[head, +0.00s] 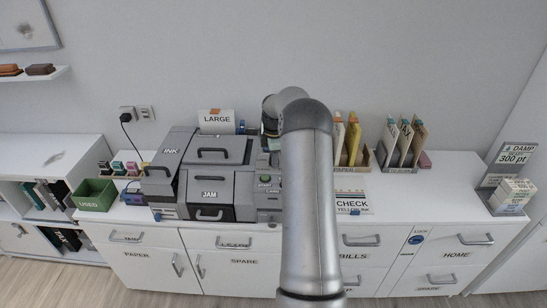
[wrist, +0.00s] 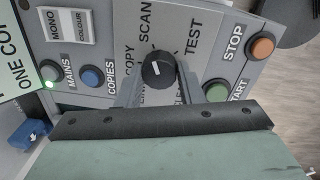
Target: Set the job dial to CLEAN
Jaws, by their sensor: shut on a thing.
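The job dial (wrist: 158,70) is a round black knob with a short white mark, on the grey control panel in the wrist view. My gripper (wrist: 158,88) is shut on the dial, with one finger at each side of it. COPY, SCAN and TEST are printed around the dial. Other lettering below it is partly covered by the dial and fingers, and I cannot read CLEAN for certain. I cannot tell which word the white mark points to. In the head view the copier (head: 216,150) stands on the desk, and my arm hides the dial and gripper.
Near the dial are an orange STOP button (wrist: 262,47), a green START button (wrist: 217,90), a blue COPIES button (wrist: 91,76) and a MONO/COLOUR switch (wrist: 68,25). A green bin (head: 97,195) stands left of the copier, and file holders (head: 400,158) stand right.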

